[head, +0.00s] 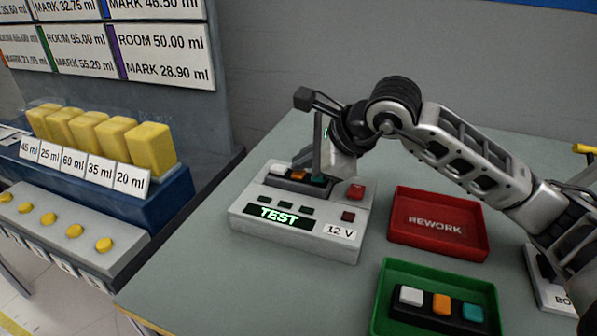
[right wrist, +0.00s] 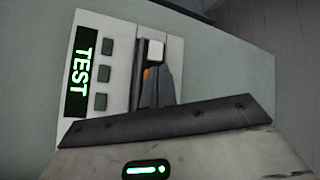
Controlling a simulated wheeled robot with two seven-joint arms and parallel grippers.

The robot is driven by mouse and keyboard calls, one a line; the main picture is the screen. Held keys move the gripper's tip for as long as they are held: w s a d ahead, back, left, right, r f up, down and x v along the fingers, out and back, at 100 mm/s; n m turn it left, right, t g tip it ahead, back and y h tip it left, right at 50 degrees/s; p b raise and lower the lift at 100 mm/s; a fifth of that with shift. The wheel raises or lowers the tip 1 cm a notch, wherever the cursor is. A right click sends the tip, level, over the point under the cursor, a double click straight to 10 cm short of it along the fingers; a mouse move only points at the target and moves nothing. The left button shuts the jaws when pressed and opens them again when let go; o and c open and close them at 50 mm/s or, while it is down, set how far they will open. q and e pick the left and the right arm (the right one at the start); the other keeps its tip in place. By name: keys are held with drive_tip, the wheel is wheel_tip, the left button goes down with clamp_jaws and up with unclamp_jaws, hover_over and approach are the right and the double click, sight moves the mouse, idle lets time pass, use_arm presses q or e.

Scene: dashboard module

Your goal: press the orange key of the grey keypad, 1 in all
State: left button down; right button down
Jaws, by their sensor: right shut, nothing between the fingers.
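A dark grey keypad (head: 283,183) sits in the top of a light grey tester (head: 250,213). The gripper is shut and empty, pointing down over the keypad close to the orange and teal keys. I cannot tell whether it touches a key. In the right wrist view the white key (right wrist: 155,50) is clear, and a sliver of the orange key (right wrist: 146,73) shows beside the fingers (right wrist: 160,85). My left gripper is out of view.
The tester has a lit TEST display (head: 279,218) and a red button (head: 356,191). A red REWORK tray (head: 400,237) lies to the right. A green tray (head: 420,270) in front holds a similar keypad (head: 425,308). Yellow blocks (head: 150,150) stand on a blue rack at left.

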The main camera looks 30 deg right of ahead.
drive_tip(key=shift+f, duration=0.25)
drive_tip(key=shift+r, duration=0.15)
idle(0.4)
drive_tip(key=shift+r, duration=0.75)
drive_tip(key=shift+r+p, duration=0.1)
drive_tip(key=shift+p, duration=0.2)
wheel_tip(320, 180, up, 5)
drive_tip(key=p, duration=0.3)
idle(0.5)
